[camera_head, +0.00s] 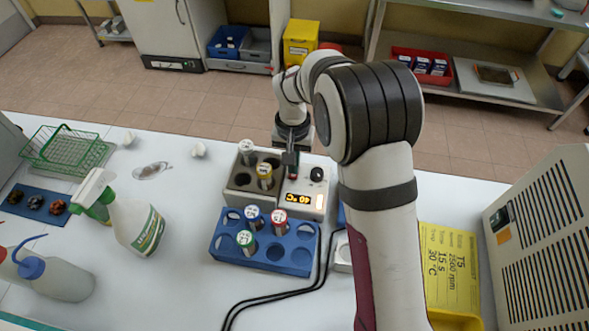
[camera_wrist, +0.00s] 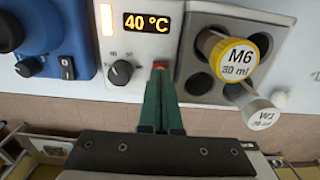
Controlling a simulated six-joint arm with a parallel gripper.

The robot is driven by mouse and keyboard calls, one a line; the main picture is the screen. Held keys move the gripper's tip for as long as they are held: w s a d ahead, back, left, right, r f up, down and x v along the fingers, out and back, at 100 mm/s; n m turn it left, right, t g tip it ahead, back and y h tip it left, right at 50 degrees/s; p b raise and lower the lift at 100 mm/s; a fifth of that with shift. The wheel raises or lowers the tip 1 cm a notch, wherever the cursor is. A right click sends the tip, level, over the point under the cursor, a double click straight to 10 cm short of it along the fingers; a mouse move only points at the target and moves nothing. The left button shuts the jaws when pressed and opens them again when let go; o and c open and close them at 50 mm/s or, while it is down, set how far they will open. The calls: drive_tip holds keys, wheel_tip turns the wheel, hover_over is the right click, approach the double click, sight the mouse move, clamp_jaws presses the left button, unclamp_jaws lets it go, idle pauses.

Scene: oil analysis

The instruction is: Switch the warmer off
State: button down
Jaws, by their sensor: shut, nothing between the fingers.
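The warmer (camera_head: 308,188) is a pale block on the table with tube wells on its left and a control panel on its right. Its display (camera_wrist: 147,22) is lit and reads 40 °C, beside a glowing orange lamp (camera_wrist: 107,19). A black knob (camera_wrist: 122,72) sits below the display. A small red switch (camera_wrist: 160,66) shows right at my fingertips in the wrist view; whether they touch it I cannot tell. My gripper (camera_wrist: 161,75) is shut and empty, its green fingers together; in the head view it points down over the panel (camera_head: 291,160).
A yellow-capped M6 tube (camera_wrist: 236,58) and a white-capped W1 tube (camera_wrist: 262,113) stand in the warmer's wells. A blue rack (camera_head: 290,262) with several tubes is in front. A blue device (camera_wrist: 60,35) with a black switch is beside the warmer. Black cables (camera_head: 275,297) run across the table.

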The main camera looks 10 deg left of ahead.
drive_tip(key=shift+f, duration=0.85)
wheel_tip(320, 180, up, 7)
drive_tip(key=shift+f, duration=0.15)
drive_tip(key=shift+r, duration=0.2)
idle(0.5)
drive_tip(key=shift+d+r, duration=0.1)
drive_tip(key=s+d+r+m+y, duration=0.1)
drive_tip(key=s+d+r+m, duration=0.1)
drive_tip(key=s+d+r, duration=0.55)
drive_tip(key=s+d+r+m, duration=0.2)
drive_tip(key=s+d, duration=0.3)
drive_tip(key=s, duration=0.5)
drive_tip(key=s+d+f+m, duration=0.1)
drive_tip(key=s+d, duration=0.1)
drive_tip(key=s, duration=0.7)
drive_tip(key=shift+s+d+f+m+y, duration=0.15)
drive_tip(key=shift+s+f+m+y, duration=0.15)
drive_tip(key=shift+s+y, duration=0.1)
